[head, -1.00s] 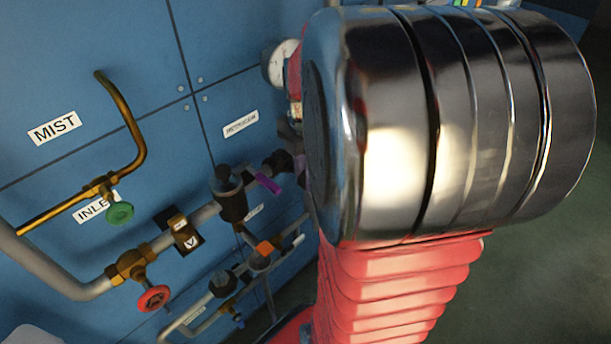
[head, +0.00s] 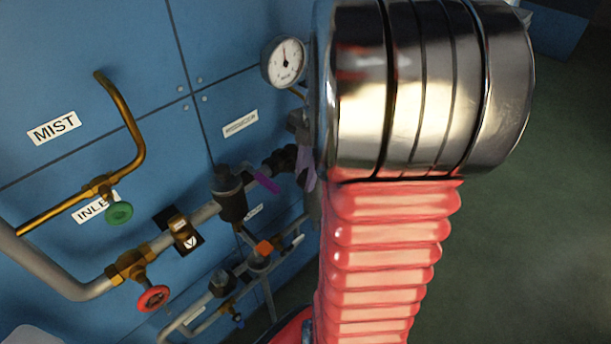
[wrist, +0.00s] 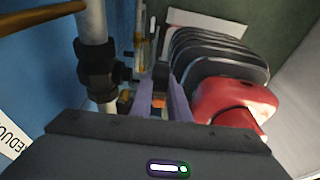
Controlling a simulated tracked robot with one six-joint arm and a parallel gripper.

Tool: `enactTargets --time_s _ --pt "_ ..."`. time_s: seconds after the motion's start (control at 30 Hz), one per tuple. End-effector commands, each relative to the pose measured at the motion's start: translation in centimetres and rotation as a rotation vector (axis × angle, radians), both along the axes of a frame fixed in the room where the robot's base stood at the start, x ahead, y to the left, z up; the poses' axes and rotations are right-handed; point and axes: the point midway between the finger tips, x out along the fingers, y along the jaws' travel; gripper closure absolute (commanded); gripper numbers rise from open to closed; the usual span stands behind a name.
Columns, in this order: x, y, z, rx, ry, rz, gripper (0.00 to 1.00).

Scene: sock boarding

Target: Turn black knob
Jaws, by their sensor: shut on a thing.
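The black knob (head: 291,158) is at the right end of the grey pipe in the head view, partly hidden by my gripper and arm. My gripper (head: 307,168) shows there as pale purple fingers up against the knob. In the wrist view, my gripper (wrist: 160,84) has its two purple fingers on either side of a small dark part, the knob (wrist: 160,71). The gripper is shut on it. The exact contact and the knob's angle are hard to see.
A purple lever (head: 266,183) sits left of the knob on the dark valve body (head: 230,200). A pressure gauge (head: 285,62) is above. A red handwheel (head: 153,298), a green handwheel (head: 119,213) and an orange-topped valve (head: 264,247) stand out from the blue panel (head: 80,60).

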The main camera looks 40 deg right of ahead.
Motion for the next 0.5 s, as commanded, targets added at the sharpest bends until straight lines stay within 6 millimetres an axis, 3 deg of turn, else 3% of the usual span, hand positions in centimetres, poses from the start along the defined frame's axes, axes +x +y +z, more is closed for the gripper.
enactTargets --time_s 0.5 --pt "0.09 -0.85 -0.07 0.445 0.011 -0.002 1.00"
